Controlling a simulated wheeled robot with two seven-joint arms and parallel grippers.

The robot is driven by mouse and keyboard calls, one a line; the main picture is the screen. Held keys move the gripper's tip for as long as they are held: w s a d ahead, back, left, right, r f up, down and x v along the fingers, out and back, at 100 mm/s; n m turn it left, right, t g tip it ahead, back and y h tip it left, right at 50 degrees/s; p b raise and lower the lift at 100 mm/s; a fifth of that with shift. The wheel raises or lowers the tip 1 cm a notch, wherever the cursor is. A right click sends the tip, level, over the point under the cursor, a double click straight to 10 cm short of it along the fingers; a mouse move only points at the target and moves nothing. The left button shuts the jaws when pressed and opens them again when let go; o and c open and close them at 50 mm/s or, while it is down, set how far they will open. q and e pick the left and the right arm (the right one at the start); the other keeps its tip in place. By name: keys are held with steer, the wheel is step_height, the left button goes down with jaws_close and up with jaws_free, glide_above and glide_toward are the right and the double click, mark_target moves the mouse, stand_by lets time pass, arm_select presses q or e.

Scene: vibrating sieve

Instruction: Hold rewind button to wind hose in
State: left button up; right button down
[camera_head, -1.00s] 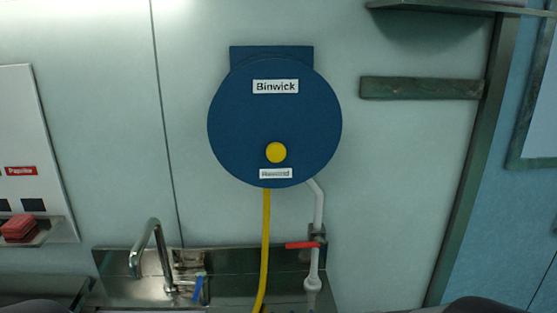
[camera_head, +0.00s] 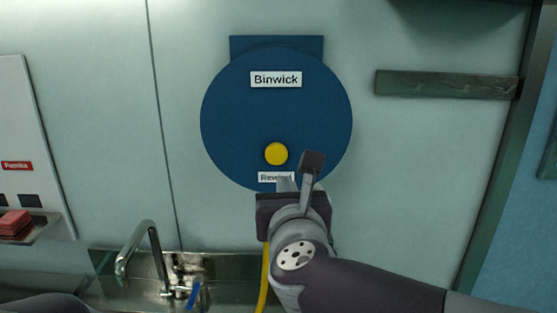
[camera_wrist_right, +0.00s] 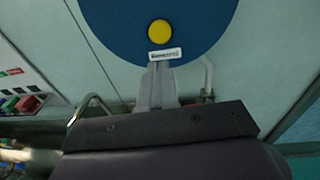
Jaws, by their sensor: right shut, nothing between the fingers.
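The round blue hose reel (camera_head: 240,130) labelled Binwick is fixed to the wall. It also shows in the right wrist view (camera_wrist_right: 205,25). Its yellow rewind button (camera_head: 276,153) sits low on its face and is seen in the wrist view (camera_wrist_right: 159,33). The white Rewind label (camera_head: 268,177) is just below it. My right gripper (camera_head: 286,183) is shut and empty, in front of the label and below the button; its fingertips show in the wrist view (camera_wrist_right: 160,66). Contact with the reel cannot be told. The yellow hose (camera_head: 263,285) hangs down, partly hidden by my arm. My left gripper is not in view.
A steel sink (camera_head: 120,290) with a curved tap (camera_head: 140,238) and a blue lever (camera_head: 194,293) is below left. A wall panel with red items (camera_head: 14,223) is at far left. A dark bar (camera_head: 445,84) is on the wall at right. The wall beside the button is clear.

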mark_target(277, 155)
steer(key=w+p, duration=0.1)
steer(key=w, duration=0.3)
steer(key=w+p, duration=0.2)
steer(key=w, duration=0.3)
steer(key=w+a+f+p, duration=0.1)
steer(key=w+p, duration=0.1)
steer(key=w, duration=0.2)
steer(key=shift+w, duration=0.25)
steer(key=shift+w+f, duration=0.15)
steer(key=shift+w, duration=0.15)
